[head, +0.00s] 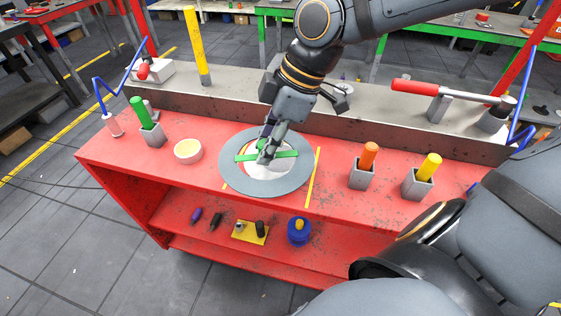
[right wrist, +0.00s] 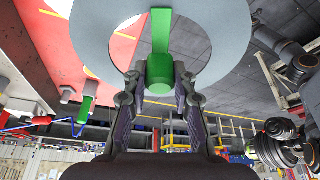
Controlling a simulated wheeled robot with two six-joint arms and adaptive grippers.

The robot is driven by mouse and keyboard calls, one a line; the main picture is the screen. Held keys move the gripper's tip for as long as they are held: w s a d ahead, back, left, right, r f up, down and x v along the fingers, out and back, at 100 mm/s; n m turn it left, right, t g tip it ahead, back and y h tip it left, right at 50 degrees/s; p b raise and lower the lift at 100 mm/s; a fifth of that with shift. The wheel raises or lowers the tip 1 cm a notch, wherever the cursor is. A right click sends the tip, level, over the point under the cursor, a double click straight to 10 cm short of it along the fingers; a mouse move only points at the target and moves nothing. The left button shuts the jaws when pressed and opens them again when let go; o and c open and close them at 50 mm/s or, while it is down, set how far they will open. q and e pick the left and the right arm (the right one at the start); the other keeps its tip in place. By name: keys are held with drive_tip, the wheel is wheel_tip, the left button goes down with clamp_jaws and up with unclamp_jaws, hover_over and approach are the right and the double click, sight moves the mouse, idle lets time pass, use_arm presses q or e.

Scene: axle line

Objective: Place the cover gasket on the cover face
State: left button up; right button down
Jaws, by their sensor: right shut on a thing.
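The cover gasket is a flat grey ring (head: 294,183) with a green bar (head: 285,154) across its opening. In the right wrist view the ring (right wrist: 222,28) fills the top, with its green grip (right wrist: 160,70) between the fingers. My right gripper (head: 265,152) is shut on this grip and holds the ring over the middle of the red bench. A pale round surface (head: 263,173) shows through the ring's opening with some red beside it; it may be the cover face. The ring hides its outline, and I cannot tell the gap. My left gripper is not in view.
On the red bench (head: 213,182) stand a cream-filled bowl (head: 188,151), a green-handled holder (head: 147,126), and orange (head: 366,163) and yellow (head: 425,173) handles in grey holders. Yellow strips (head: 314,177) flank the ring. A raised grey ledge (head: 225,93) runs behind. Small parts lie on the lower shelf.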

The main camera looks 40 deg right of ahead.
drive_tip(key=shift+w+d+f+b, duration=0.35)
drive_tip(key=shift+f+b, duration=0.1)
drive_tip(key=shift+f, duration=0.1)
drive_tip(key=shift+w+d+f+b, duration=0.35)
drive_tip(key=shift+f+b, duration=0.1)
drive_tip(key=shift+f, duration=0.1)
drive_tip(key=w+d+p, duration=0.2)
drive_tip(key=w+d, duration=0.1)
drive_tip(key=shift+w+d+f, duration=0.15)
drive_tip(key=shift+f, duration=0.2)
drive_tip(key=d+f, duration=0.1)
drive_tip(key=w+d+f, duration=0.1)
drive_tip(key=f, duration=0.1)
drive_tip(key=w+d+f, duration=0.1)
drive_tip(key=shift+w+f+p, duration=0.2)
drive_tip(key=shift+f+p, duration=0.1)
drive_tip(key=shift+w+d+f, duration=0.15)
drive_tip(key=shift+w+f, duration=0.15)
drive_tip(key=shift+f, duration=0.2)
wheel_tip(320, 180, down, 3)
drive_tip(key=shift+w+d+f, duration=0.1)
drive_tip(key=shift+d+f, duration=0.05)
drive_tip(key=shift+f, duration=0.05)
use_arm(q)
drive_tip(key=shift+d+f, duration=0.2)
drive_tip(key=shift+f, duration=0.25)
